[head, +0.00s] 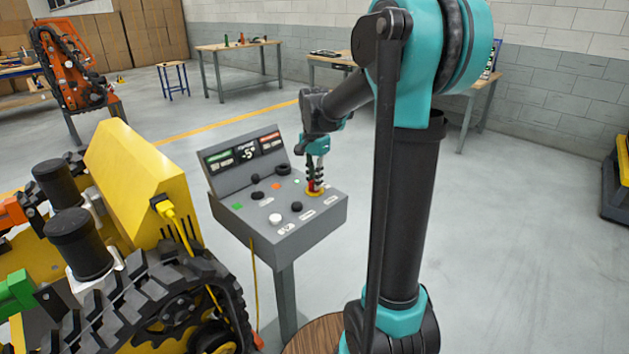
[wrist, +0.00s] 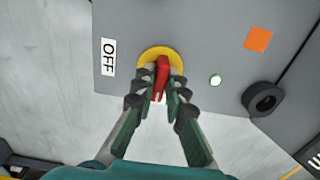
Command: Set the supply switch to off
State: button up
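The supply switch is a red handle (wrist: 162,78) on a yellow round plate (wrist: 150,54), set in the grey control panel (wrist: 205,40). In the wrist view the handle runs down the picture, with a white mark near its lower end. The OFF label (wrist: 108,57) is left of the yellow plate, and the handle does not point at it. My gripper (wrist: 163,72) has a fingertip on each side of the handle and looks shut on it. In the head view my gripper (head: 315,178) reaches down to the yellow plate at the console's right side; its fingers partly hide the switch.
The console's sloped display (head: 245,155) rises behind several knobs and buttons. A black knob (wrist: 263,98) and small lit button (wrist: 215,80) lie right of the switch. A yellow tracked machine (head: 140,180) stands close on the left, with a yellow cable (head: 180,225).

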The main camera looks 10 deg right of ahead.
grip_shut()
jog(key=shift+n, duration=0.4)
jog(key=n, duration=0.2)
jog(key=shift+n, duration=0.4)
jog(key=n, duration=1)
jog(key=shift+n, duration=2)
